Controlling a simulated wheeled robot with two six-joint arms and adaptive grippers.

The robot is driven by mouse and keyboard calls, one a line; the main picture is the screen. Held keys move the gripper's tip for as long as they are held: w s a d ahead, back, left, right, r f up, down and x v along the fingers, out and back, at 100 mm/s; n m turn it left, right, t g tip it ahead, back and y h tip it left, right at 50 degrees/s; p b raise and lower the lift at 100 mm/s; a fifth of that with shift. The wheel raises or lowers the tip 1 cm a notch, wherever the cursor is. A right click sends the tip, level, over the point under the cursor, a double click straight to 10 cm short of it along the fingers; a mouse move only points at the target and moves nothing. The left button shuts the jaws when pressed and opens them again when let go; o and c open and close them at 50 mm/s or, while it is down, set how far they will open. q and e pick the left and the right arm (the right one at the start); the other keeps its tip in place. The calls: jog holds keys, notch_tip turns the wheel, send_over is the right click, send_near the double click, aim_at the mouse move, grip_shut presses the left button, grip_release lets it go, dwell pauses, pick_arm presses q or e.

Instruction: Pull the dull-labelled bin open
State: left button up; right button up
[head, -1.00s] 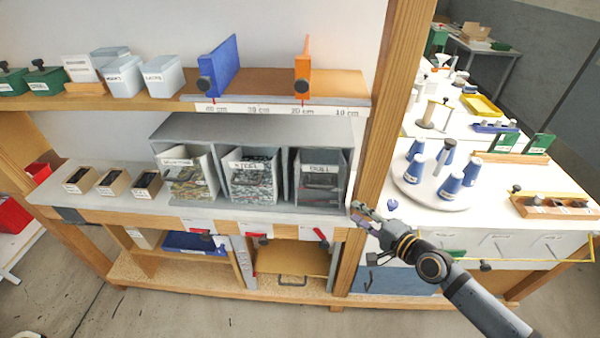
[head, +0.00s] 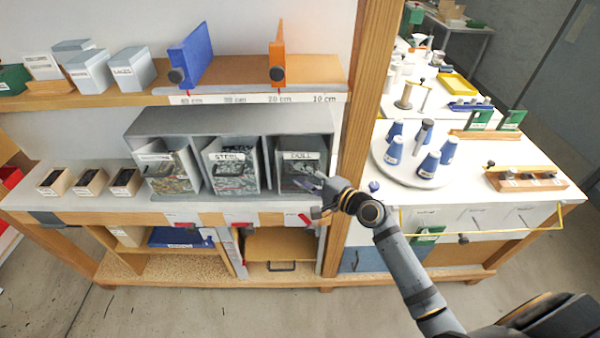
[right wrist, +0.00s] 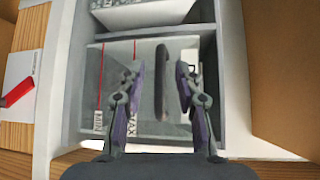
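The bin labelled DULL (head: 301,158) sits at the right end of the grey three-bay rack (head: 230,122), beside the wooden post. In the right wrist view, my right gripper (right wrist: 160,78) is open. Its two fingers stand apart on either side of a dark upright handle (right wrist: 162,84), with gaps visible on both sides. The bin (right wrist: 118,75) shows red lines and partly readable MAX lettering there. My left gripper is not in view.
The bin labelled STEEL (head: 232,160) and another labelled bin (head: 165,165) fill the other bays. The wooden post (head: 349,150) stands close to the right. Red tags hang along the shelf edge below. A round tray (head: 385,165) with blue bottles is farther right.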

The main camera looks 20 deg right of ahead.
jog(key=shift+x, duration=0.8)
grip_shut()
